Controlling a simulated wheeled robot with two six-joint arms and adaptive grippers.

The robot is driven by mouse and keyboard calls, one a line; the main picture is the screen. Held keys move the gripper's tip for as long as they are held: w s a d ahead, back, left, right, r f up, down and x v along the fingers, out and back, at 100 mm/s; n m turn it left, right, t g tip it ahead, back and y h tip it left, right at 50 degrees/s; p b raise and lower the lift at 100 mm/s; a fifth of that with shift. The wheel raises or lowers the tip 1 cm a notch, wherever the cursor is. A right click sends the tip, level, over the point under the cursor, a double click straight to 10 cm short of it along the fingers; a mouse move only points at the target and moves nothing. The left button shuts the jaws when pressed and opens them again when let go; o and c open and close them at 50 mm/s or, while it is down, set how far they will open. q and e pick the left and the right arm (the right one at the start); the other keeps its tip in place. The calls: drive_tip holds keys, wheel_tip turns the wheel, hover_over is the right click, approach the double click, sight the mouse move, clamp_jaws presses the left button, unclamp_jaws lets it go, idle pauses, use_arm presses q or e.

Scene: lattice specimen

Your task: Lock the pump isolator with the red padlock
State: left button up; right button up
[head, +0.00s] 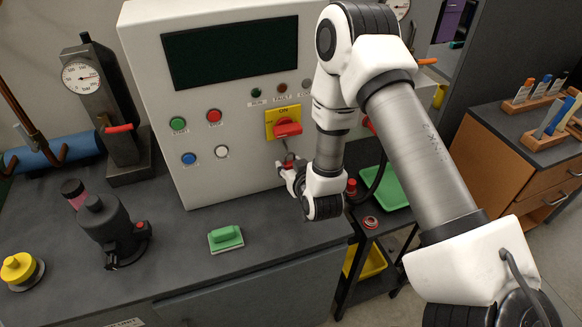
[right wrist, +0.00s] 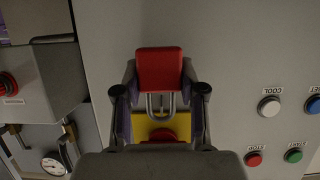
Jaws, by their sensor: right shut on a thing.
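The pump isolator is a yellow plate (head: 283,116) with a red rotary handle (head: 288,129) on the white control panel. Its yellow plate also shows in the right wrist view (right wrist: 142,128). My right gripper (head: 290,172) is just below the isolator, in front of the panel. It is shut on the red padlock (right wrist: 160,68), holding its body between the fingers. The padlock's grey shackle (right wrist: 151,104) points toward the yellow plate and overlaps it in the picture. I cannot tell whether the shackle passes through the isolator. My left gripper is not in view.
Push buttons (head: 179,124) are left of the isolator on the panel (head: 245,180). A green-handled block (head: 226,238), a dark pump-like device (head: 108,228) and a yellow-topped item (head: 18,270) stand on the dark bench. A green tray (head: 384,188) is on a cart at right.

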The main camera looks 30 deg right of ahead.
sight(290, 164)
drive_tip(key=shift+w, duration=0.15)
drive_tip(key=shift+w+d, duration=0.2)
drive_tip(key=shift+w, duration=0.4)
drive_tip(key=shift+w+r, duration=0.1)
drive_tip(key=shift+r, duration=0.05)
idle(0.3)
drive_tip(key=o, duration=0.9)
drive_tip(key=shift+o, duration=1.2)
drive_tip(key=shift+w, duration=0.15)
drive_tip(key=o, duration=0.5)
drive_tip(key=shift+s, duration=0.2)
drive_tip(key=shift+p+v, duration=0.5)
drive_tip(key=shift+v, duration=1.9)
